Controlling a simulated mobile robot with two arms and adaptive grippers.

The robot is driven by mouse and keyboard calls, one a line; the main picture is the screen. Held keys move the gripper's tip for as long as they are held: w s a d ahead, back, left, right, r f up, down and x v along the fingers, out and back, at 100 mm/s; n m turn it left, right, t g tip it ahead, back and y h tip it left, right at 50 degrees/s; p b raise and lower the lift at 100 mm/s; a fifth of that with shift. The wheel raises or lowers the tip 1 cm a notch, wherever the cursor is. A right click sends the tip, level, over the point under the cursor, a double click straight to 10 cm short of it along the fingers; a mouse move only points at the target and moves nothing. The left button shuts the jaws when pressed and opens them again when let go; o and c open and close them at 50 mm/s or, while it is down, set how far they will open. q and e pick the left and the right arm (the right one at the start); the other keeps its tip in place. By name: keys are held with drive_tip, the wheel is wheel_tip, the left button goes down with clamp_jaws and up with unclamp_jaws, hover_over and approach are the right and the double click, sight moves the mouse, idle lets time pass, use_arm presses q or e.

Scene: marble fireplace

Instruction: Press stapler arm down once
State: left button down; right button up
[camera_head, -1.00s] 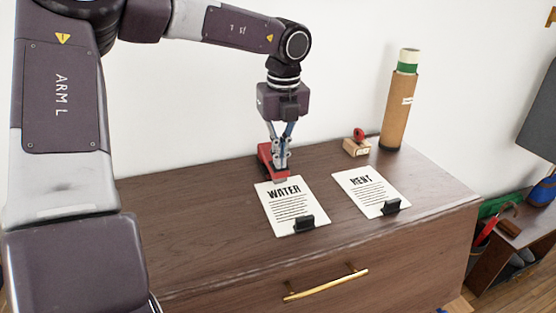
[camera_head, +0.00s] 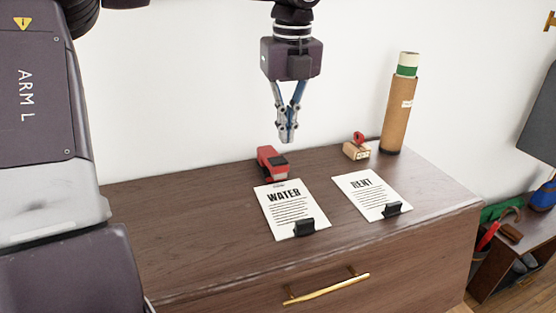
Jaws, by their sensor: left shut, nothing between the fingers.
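A red stapler (camera_head: 268,161) with a dark part near its front sits on the wooden cabinet top, just behind the top edge of the WATER sheet (camera_head: 289,210). My left gripper (camera_head: 287,138) hangs above and slightly right of the stapler, pointing down. Its fingers are shut with nothing between them, and it appears apart from the stapler. My right gripper is not in view.
The RENT sheet (camera_head: 372,194) lies to the right. Each sheet has a black clip at its lower edge. A tape dispenser (camera_head: 357,147) and a tall cardboard tube (camera_head: 398,115) stand at the back right. The cabinet top (camera_head: 190,220) is clear at left.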

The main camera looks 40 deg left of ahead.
use_arm(q)
drive_tip(key=shift+s+d+r, duration=0.1)
drive_tip(key=shift+d+r, duration=0.05)
drive_tip(key=shift+r, duration=1.6)
